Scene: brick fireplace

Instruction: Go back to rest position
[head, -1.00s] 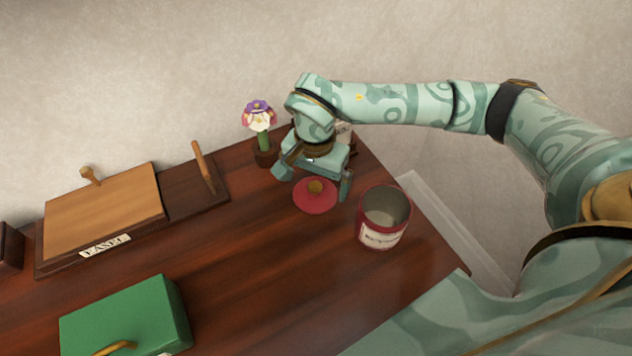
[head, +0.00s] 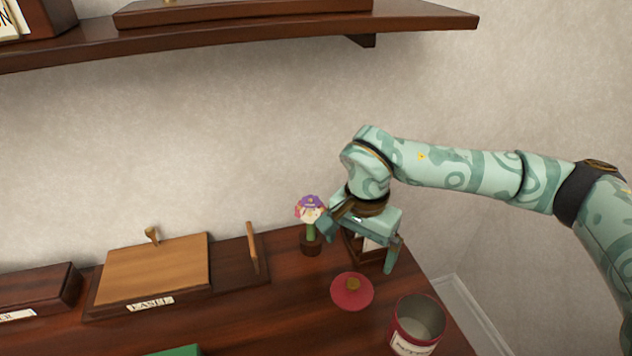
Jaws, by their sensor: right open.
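My right gripper (head: 358,250) is in the head view, right of centre, above the back right part of the wooden desk. Its two fingers are apart and nothing is between them. The red round lid (head: 352,292) with a brown knob lies on the desk just below and in front of the gripper, apart from it. The red open can (head: 416,328) stands upright on the desk to the right of the lid, with its lower part cut off by the frame. My left gripper is not in view.
A potted flower (head: 311,228) stands close to the left of my right gripper. A dark box sits behind the gripper. The easel box (head: 155,270) is at the left. A wooden shelf (head: 260,27) runs along the wall above. A green edge shows at the bottom.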

